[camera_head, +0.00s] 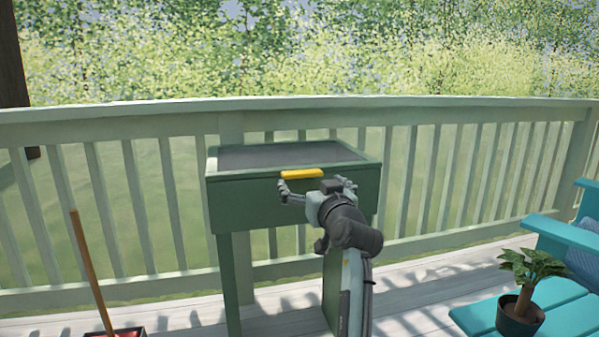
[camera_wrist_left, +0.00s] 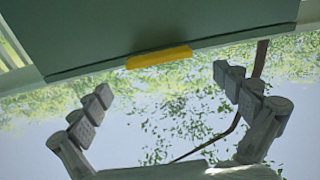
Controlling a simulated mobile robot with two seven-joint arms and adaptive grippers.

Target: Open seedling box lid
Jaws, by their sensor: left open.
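The seedling box (camera_head: 235,200) is a dark green box on legs with a dark panel in its top. Its lid (camera_head: 275,155) lies shut. A yellow handle (camera_head: 302,173) sits at the lid's front edge. My left gripper (camera_head: 318,188) is open and empty, in front of the box just below the handle, with its fingers spread to either side. In the left wrist view, the handle (camera_wrist_left: 158,57) shows at the edge of the green box (camera_wrist_left: 120,30), beyond and between the open fingertips (camera_wrist_left: 162,84). I see no contact with the handle. My right gripper is not in view.
A pale green railing (camera_head: 450,180) runs behind the box. A teal chair (camera_head: 570,235) and a teal table (camera_head: 570,315) with a potted plant (camera_head: 520,310) stand at the right. A wooden handle (camera_head: 92,270) rises from a red tray-like thing (camera_head: 130,332) at the lower left.

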